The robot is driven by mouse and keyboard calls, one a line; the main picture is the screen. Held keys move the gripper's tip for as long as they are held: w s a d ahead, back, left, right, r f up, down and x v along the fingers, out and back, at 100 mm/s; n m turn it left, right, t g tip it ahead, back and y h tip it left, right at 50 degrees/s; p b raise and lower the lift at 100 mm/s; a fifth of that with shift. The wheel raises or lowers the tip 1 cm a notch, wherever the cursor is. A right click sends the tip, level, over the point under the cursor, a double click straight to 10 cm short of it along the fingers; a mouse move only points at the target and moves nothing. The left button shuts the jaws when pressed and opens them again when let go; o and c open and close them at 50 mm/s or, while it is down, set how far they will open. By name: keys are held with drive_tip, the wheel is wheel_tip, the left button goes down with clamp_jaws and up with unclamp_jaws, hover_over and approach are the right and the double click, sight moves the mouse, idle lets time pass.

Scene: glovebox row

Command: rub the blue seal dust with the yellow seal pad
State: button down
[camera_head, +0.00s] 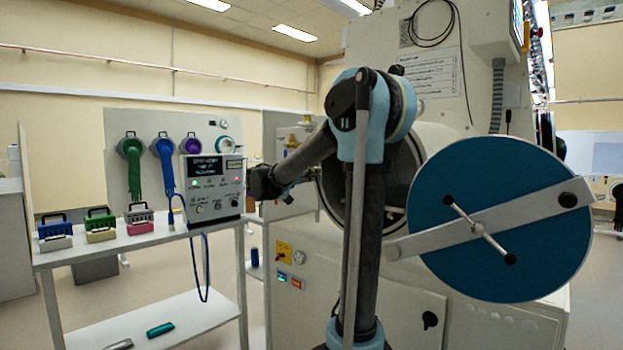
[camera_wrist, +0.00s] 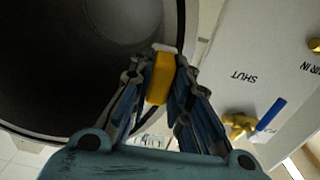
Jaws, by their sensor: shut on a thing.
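My gripper (camera_wrist: 162,82) is shut on the yellow seal pad (camera_wrist: 158,80), which shows between the fingers in the wrist view. The pad has a pale strip at its far end. Its tip is close to the rim of a round, dark chamber opening (camera_wrist: 50,60); I cannot tell whether it touches. In the head view my gripper (camera_head: 270,183) is left of the opening (camera_head: 400,180), and the pad cannot be made out there. I see no blue seal dust clearly in either view. The round blue door (camera_head: 500,195) stands swung open to the right.
A brass valve with a blue handle (camera_wrist: 262,118) sits on the panel right of the opening. At left, a shelf (camera_head: 150,240) carries a control box (camera_head: 212,188) and several coloured pads or blocks (camera_head: 100,225). My arm hides part of the opening.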

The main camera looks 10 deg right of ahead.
drive_tip(key=shift+v, duration=2.6)
drive_tip(key=shift+a, duration=0.1)
drive_tip(key=shift+v, duration=1.4)
